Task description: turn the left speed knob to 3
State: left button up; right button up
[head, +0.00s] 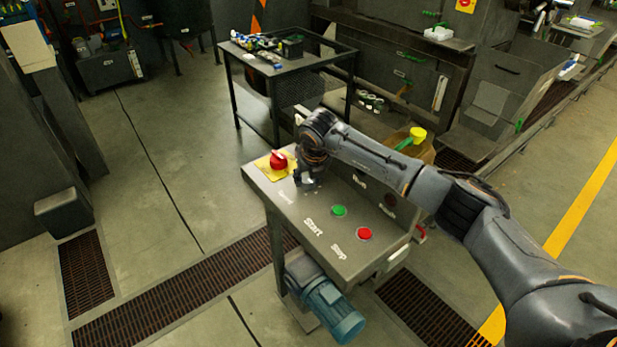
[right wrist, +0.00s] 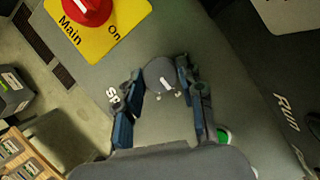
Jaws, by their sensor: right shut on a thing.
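The speed knob (right wrist: 160,74) is a dark grey round knob with a white mark on top. In the right wrist view it sits between the two fingers of my right gripper (right wrist: 163,88), which is shut on it. The label beside it is partly covered by a finger. In the head view my right gripper (head: 308,183) points down onto the console (head: 305,253) near its left end and mostly hides the knob. My left gripper is not in view.
A red main switch (head: 279,161) on a yellow plate stands close to my right gripper. A green start button (head: 339,211) and a red stop button (head: 364,233) are on the console. A cart (head: 341,60) with loose parts stands behind it.

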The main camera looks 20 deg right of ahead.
jog(key=o, duration=1.1)
jog(key=shift+o, duration=0.2)
jog(key=v, duration=1.2)
